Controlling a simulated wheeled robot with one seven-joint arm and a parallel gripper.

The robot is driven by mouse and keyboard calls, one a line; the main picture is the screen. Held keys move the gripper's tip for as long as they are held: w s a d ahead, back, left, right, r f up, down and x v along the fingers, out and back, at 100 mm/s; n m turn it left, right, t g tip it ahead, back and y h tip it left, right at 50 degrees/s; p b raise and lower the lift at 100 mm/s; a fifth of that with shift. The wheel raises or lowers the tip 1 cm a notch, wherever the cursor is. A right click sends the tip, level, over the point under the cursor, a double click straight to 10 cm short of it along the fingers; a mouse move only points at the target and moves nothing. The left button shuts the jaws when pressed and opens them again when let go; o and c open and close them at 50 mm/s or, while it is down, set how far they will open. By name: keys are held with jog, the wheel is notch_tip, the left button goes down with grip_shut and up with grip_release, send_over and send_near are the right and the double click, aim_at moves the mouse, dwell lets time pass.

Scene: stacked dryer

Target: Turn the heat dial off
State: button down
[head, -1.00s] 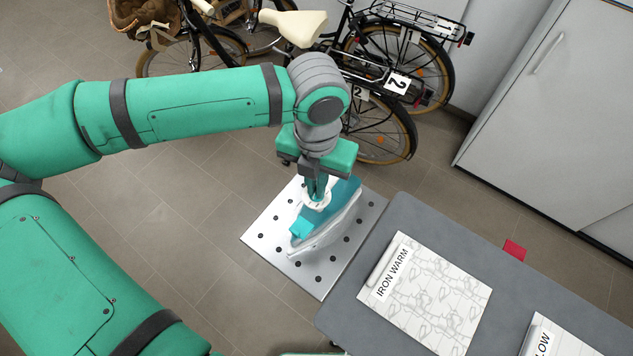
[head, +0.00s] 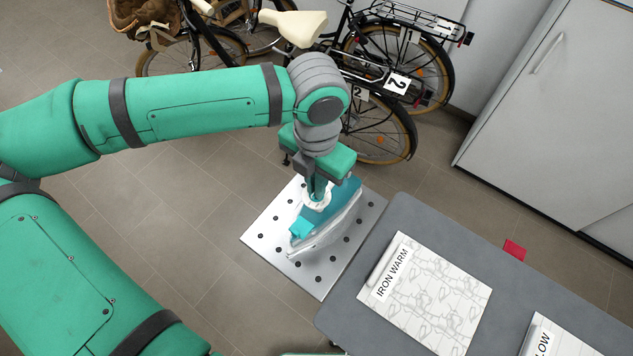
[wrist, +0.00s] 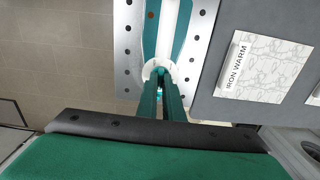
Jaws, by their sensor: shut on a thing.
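A teal and white iron (head: 342,220) rests on a perforated silver metal plate (head: 262,236) at the left end of the ironing board. Its heat dial (head: 325,204) is a white round part on top of the iron. My gripper (head: 317,190) points down from above, with its fingers shut on the dial. In the wrist view the fingertips (wrist: 162,84) meet at the white dial (wrist: 148,70), and the iron (wrist: 166,35) stretches away beyond it. The fingers hide part of the dial, and I cannot read its markings.
The grey ironing board (head: 395,215) is to the right, bearing a patterned cloth labelled IRON WARM (head: 430,295) and another marked LOW (head: 560,340). Bicycles (head: 385,110) stand behind my arm. A grey cabinet (head: 550,110) is at the upper right. Floor at left is clear.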

jog(key=c, duration=1.9)
grip_release()
notch_tip(320, 180, up, 11)
jog(key=shift+f, duration=0.1)
